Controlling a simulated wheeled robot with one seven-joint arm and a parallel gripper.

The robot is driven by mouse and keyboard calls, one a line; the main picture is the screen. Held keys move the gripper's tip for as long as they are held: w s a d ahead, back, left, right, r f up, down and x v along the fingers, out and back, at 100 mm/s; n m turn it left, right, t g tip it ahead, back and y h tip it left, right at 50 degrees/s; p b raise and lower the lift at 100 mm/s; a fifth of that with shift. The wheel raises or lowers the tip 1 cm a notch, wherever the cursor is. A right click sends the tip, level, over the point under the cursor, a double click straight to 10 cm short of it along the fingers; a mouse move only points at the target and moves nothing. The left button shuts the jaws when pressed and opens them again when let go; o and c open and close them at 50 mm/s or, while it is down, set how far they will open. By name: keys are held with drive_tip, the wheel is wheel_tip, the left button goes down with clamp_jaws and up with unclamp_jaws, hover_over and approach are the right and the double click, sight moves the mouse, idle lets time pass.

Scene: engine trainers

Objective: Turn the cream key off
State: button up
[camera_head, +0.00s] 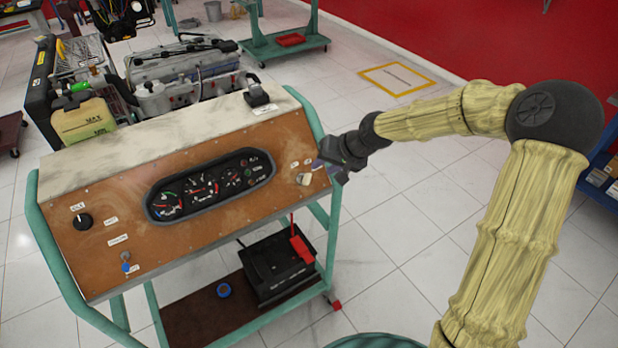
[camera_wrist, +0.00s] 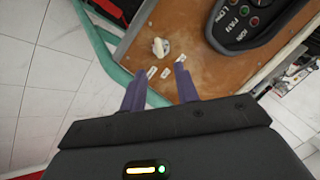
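The cream key (camera_head: 304,179) sits on the right end of the brown control panel (camera_head: 232,221), to the right of the gauge cluster. In the wrist view the key (camera_wrist: 160,46) stands out from the panel just ahead of my gripper (camera_wrist: 158,80). The two purple fingers are spread apart with nothing between them. The key lies beyond the fingertips, roughly in line with the gap. In the head view my gripper (camera_head: 328,168) is at the panel's right edge, close to the key. I cannot tell whether a finger touches the panel.
The gauge cluster (camera_head: 210,186) sits mid-panel. A black knob (camera_head: 82,221) and a blue-tipped switch (camera_head: 126,262) are at the panel's left. The green frame (camera_head: 333,210) runs along the panel's right side. A black battery (camera_head: 278,268) stands on the lower shelf.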

sight(310, 176)
drive_tip(key=x, duration=0.9)
drive_tip(key=shift+w+a+f, duration=0.1)
drive_tip(key=shift+f, duration=0.1)
drive_tip(key=shift+c, duration=0.2)
clamp_jaws()
